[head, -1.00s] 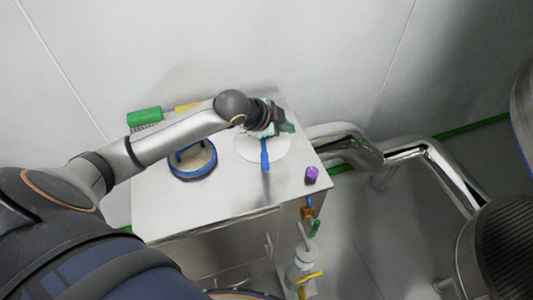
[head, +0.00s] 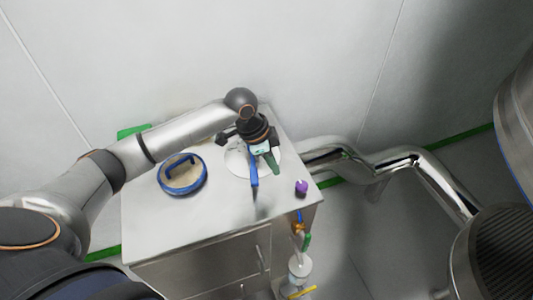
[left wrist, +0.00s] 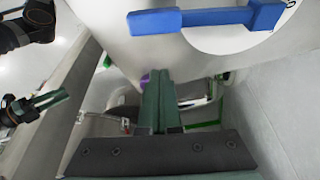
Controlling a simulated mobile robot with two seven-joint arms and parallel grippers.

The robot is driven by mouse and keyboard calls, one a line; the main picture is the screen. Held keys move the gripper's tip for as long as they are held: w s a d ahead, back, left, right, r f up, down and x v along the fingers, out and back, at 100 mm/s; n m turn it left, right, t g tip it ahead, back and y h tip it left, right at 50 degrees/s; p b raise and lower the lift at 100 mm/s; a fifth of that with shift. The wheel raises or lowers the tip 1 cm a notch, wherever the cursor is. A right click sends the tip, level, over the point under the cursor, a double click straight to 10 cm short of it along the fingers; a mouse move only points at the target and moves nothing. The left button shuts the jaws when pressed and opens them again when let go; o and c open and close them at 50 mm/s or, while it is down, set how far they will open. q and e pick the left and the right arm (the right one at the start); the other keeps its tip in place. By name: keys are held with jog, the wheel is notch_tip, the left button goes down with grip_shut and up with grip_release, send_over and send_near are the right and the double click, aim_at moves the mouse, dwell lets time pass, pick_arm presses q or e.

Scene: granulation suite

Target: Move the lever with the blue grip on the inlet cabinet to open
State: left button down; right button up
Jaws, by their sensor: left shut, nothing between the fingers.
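The inlet cabinet (head: 215,215) has a lever with a blue grip (head: 254,173) on a round white plate (head: 236,163) on its top. The grip points toward the cabinet's front edge. My left gripper (head: 273,163), with green fingers, is shut and empty just right of the lever, partly hiding the plate and the lever's pivot end. In the left wrist view the blue grip (left wrist: 205,18) crosses the top, beyond and apart from the shut fingertips (left wrist: 158,78). A dark gripper with green fingers, which looks like my right one (left wrist: 38,107), shows at the left edge there.
A blue-rimmed round lid with a handle (head: 183,190) is left of the lever. A purple knob (head: 301,187) stands near the right front corner. Valves with orange and yellow parts (head: 299,228) hang off that side. Shiny pipes (head: 390,160) run to the right. A wall stands behind.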

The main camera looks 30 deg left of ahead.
aim_at(253, 162)
pick_arm(q)
jog(key=shift+x, duration=1.1)
jog(key=shift+s+a+p, duration=0.2)
jog(key=shift+s+a, duration=0.35)
jog(key=shift+a, duration=0.3)
jog(key=shift+s+a+p, duration=0.15)
jog(key=shift+s+a, duration=0.4)
jog(key=shift+a, duration=0.3)
